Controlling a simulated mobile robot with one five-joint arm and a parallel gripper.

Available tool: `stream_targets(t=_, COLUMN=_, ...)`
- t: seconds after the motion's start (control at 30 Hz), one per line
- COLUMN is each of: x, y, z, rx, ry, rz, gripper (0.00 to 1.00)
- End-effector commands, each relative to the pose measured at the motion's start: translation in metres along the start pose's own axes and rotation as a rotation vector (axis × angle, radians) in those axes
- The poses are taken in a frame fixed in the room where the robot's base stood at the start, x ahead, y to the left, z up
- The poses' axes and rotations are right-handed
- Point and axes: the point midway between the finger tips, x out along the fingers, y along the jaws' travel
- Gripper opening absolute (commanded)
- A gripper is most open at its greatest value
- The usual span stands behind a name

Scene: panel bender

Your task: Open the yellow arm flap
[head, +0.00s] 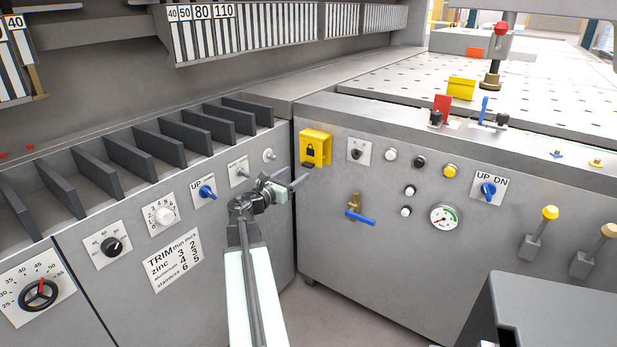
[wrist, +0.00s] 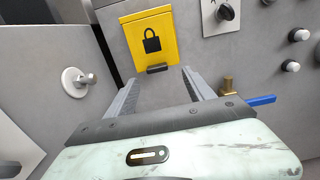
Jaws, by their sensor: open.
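The yellow flap (head: 314,143) with a black padlock symbol sits on the grey front panel, near the inner corner of the machine. It looks closed, hanging flat, with a small dark tab (head: 308,165) at its lower edge. In the wrist view the yellow flap (wrist: 148,42) is straight ahead, and its dark tab (wrist: 157,68) appears between my fingertips. My gripper (head: 301,181) is open and empty, just below and in front of the flap; it also shows in the wrist view (wrist: 160,76). I cannot tell whether a finger touches the tab.
A brass valve with a blue lever (head: 360,216) sticks out below and right of the flap. A black knob (head: 357,154) is to its right, and a silver knob (head: 269,155) is on the left panel. The space in front of the corner is free.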

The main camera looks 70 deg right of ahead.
Motion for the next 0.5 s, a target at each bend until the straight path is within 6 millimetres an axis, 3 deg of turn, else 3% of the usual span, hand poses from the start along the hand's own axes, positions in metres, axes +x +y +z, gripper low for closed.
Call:
stream_targets(t=0.17, x=0.006, y=0.004, z=0.002, rx=0.002, ry=0.001, rz=0.004, gripper=0.62)
stream_targets(t=0.5, x=0.062, y=0.008, z=0.001, rx=0.003, ry=0.003, rz=0.007, gripper=0.62)
